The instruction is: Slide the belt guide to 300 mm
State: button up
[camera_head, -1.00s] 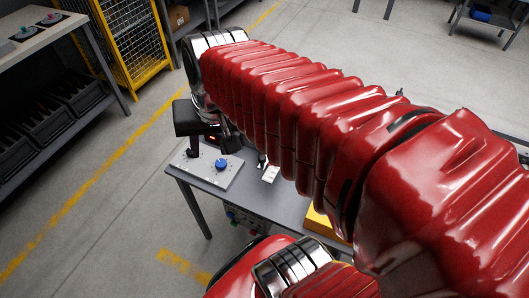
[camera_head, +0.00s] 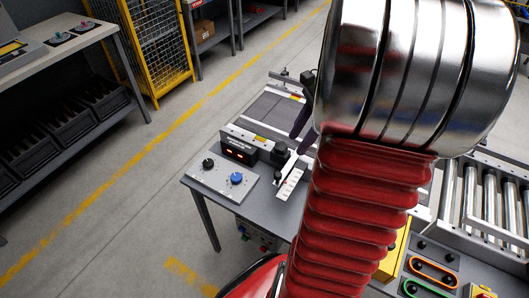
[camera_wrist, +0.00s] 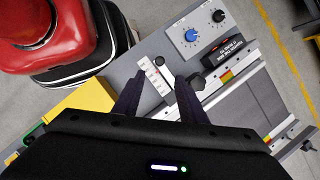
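A white scale plate (camera_head: 290,184) with marks lies on the grey bench top. It also shows in the wrist view (camera_wrist: 151,73), where a pale bar with a dark end (camera_wrist: 167,82) lies beside it; I take this for the belt guide's pointer. A black knob (camera_wrist: 196,81) sits at the conveyor's edge. My gripper (camera_wrist: 161,77) is open, its two dark fingers apart above the scale and pointer, with nothing held. In the head view one dark finger (camera_head: 302,117) shows left of my arm, which hides most of the gripper. The scale's reading is too small to tell.
A control plate with a blue knob (camera_head: 236,178) and a black knob (camera_head: 208,162) stands left of the scale, near a lit display (camera_head: 239,148). A belt conveyor (camera_head: 272,110) lies behind. A yellow box (camera_head: 393,250) and rollers (camera_head: 488,197) are to the right.

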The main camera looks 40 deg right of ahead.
aim_at(278, 174)
jog(key=shift+d+f, duration=0.1)
jog(key=shift+d, duration=0.05)
jog(key=x, duration=1.3)
jog(key=shift+w+f, duration=0.1)
jog(key=shift+f, duration=0.2)
jog(key=shift+a, duration=0.25)
jog(key=shift+c, duration=0.5)
grip_shut()
